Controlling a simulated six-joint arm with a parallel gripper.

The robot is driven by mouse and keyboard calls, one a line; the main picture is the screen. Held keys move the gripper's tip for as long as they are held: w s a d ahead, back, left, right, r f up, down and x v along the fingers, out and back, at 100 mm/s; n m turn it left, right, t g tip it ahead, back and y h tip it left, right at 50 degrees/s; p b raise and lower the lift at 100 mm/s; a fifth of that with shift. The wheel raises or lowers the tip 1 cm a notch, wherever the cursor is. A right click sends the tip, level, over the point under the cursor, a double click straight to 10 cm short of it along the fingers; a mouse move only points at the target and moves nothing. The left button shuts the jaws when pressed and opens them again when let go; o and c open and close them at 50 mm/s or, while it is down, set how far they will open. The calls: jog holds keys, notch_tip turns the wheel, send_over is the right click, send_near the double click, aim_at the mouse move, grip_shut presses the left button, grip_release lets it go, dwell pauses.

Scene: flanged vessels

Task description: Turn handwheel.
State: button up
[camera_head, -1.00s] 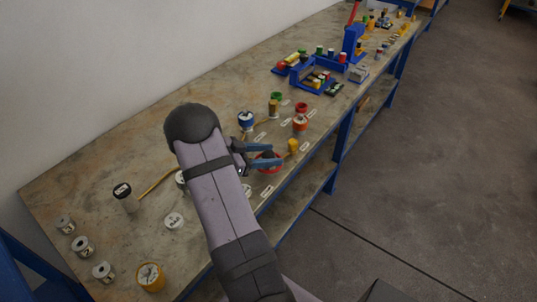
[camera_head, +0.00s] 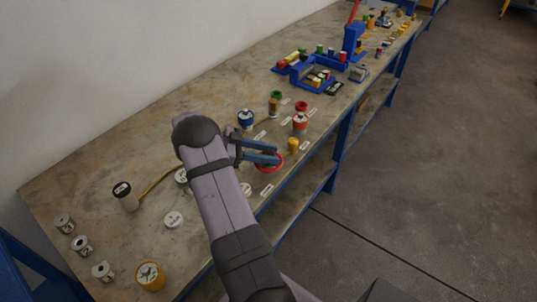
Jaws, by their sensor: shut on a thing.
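A red handwheel (camera_head: 268,171) sits near the front edge of the workbench. My gripper (camera_head: 277,156) reaches over it from the left, its two blue-grey fingers lying across the wheel's upper part. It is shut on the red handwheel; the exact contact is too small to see. The fingers and arm hide part of the wheel and what is under it.
The workbench (camera_head: 85,185) holds a yellow vessel (camera_head: 292,145) just right of the wheel. A red-and-white vessel (camera_head: 300,122) and a blue-topped one (camera_head: 246,119) stand behind. White labels lie around. Blue racks (camera_head: 310,72) stand farther back.

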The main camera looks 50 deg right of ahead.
aim_at(268, 153)
jog(key=shift+f+m+g+y+b, duration=0.15)
jog(key=shift+m+g+y+b, duration=0.85)
jog(key=shift+m+y+b, duration=0.35)
jog(key=shift+m+y, duration=0.25)
jog(key=shift+r+m+g+y+b, duration=0.2)
jog(key=shift+m+g+y+b, duration=0.25)
jog(key=shift+b, duration=0.3)
jog(key=o, duration=1)
jog(key=shift+o, duration=0.2)
notch_tip(268, 153, up, 9)
jog(key=shift+r+p, duration=0.1)
jog(key=shift+p, duration=0.6)
jog(key=shift+r+p, duration=0.4)
jog(key=shift+p, duration=0.1)
